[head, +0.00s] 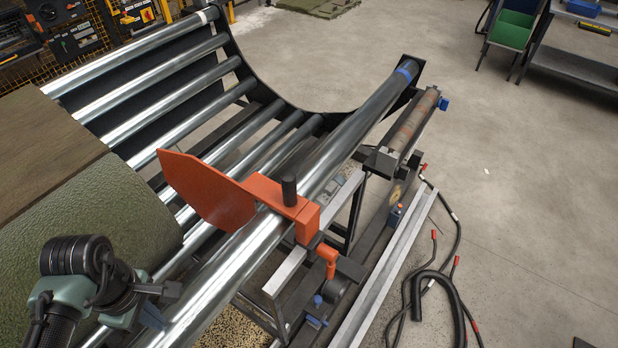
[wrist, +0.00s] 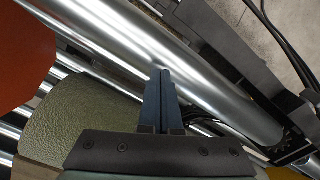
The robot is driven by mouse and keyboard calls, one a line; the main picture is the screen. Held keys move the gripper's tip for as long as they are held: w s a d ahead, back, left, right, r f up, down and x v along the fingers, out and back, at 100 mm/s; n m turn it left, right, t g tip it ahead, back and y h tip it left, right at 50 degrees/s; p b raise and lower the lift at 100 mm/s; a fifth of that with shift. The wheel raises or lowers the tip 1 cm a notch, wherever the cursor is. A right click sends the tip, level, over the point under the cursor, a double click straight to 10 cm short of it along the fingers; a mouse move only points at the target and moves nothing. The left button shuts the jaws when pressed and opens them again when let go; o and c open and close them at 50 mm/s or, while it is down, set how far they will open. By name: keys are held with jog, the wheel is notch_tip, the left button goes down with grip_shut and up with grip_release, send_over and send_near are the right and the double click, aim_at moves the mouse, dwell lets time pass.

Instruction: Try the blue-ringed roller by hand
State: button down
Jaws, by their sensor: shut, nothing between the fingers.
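The blue-ringed roller (head: 345,130) is a long shiny steel cylinder running diagonally along the front edge of the roller cradle. Its blue ring (head: 407,70) is near the far upper-right end. An orange guide plate with a clamp (head: 292,208) sits over its middle. My gripper (head: 162,305) is at the near, lower-left part of the roller. In the wrist view my gripper (wrist: 160,78) has its dark fingers together, empty, with the tips overlapping the edge of the steel roller (wrist: 215,95). I cannot tell whether they touch it.
Green turf (head: 110,220) lies left of my gripper. Several steel rollers (head: 160,70) form the curved cradle behind. A rusty roller (head: 412,125) and metal rail (head: 385,270) lie to the right. Black cables (head: 440,290) lie on the floor; open concrete is beyond.

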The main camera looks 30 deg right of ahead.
aim_at(177, 340)
jog(key=shift+f+b, duration=0.35)
jog(key=shift+f, duration=0.35)
jog(key=shift+s+d+f+p, duration=0.1)
jog(key=shift+s+d+p, duration=0.1)
jog(key=shift+s+p, duration=0.3)
jog(key=shift+s+d+f+p, duration=0.2)
jog(key=shift+s+p, duration=0.2)
jog(key=shift+s, duration=0.2)
jog(key=shift+s+d+f+p, duration=0.1)
jog(key=shift+s+d+p, duration=0.1)
jog(key=shift+s+p, duration=0.3)
jog(key=shift+r, duration=0.1)
jog(key=shift+w+a+r+p, duration=0.1)
jog(key=shift+w+r+p, duration=0.05)
jog(key=shift+r+p, duration=0.45)
jog(key=shift+w+r+p, duration=0.15)
jog(key=shift+r+p, duration=0.3)
jog(key=shift+p, duration=0.15)
notch_tip(177, 340, up, 2)
jog(key=shift+s+r+p, duration=0.1)
jog(key=shift+s+p, duration=0.05)
jog(key=shift+p, duration=0.9)
